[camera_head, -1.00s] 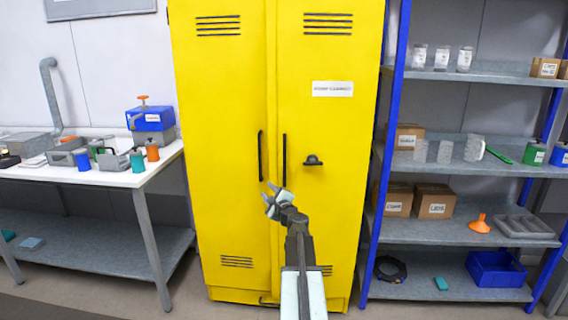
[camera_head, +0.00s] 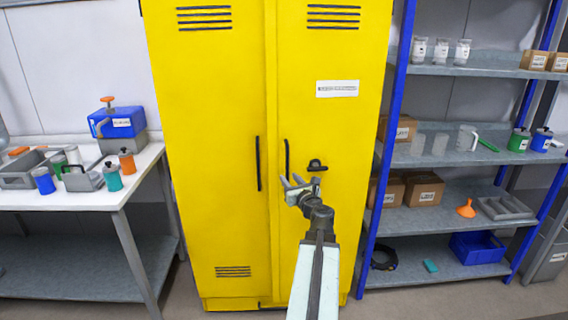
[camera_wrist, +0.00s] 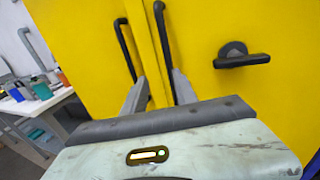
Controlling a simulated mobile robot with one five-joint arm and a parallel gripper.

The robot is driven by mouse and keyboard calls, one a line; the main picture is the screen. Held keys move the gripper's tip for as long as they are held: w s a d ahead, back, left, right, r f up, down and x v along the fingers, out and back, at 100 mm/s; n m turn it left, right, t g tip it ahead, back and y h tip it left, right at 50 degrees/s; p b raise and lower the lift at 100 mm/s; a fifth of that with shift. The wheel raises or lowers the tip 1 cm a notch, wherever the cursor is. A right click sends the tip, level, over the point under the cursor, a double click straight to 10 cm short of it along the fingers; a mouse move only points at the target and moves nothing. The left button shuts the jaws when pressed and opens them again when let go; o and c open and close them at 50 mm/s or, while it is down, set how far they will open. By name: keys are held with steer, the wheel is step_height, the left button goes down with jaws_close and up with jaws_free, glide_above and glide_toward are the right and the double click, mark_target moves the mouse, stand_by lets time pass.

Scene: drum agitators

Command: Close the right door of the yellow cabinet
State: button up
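The yellow cabinet (camera_head: 205,120) stands upright ahead. Its right door (camera_head: 335,125) carries a white label, a black vertical handle (camera_head: 287,158) and a dark latch knob (camera_head: 317,165). A narrow yellow strip shows along the door's inner edge; the door looks nearly flush, perhaps slightly ajar. The left door has its own black handle (camera_head: 258,163). My gripper (camera_head: 292,181) is at the lower end of the right handle. In the wrist view, my gripper (camera_wrist: 159,88) has its fingers apart, with the door seam between them. Its right finger overlaps the right handle's lower end; contact is unclear.
A white-topped workbench (camera_head: 85,198) with bottles and a blue box stands at left. A shelf rack (camera_head: 440,222) with blue posts stands close at right, holding boxes and jars. The floor shows only in small patches.

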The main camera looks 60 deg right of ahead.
mark_target(288, 169)
steer(key=w+d, duration=0.2)
steer(key=d, duration=0.1)
steer(key=w+d, duration=0.2)
steer(key=w, duration=0.1)
steer(key=shift+d+r, duration=0.1)
steer(key=shift+d, duration=0.3)
steer(key=shift+s, duration=0.1)
jaws_close()
stand_by(1.2)
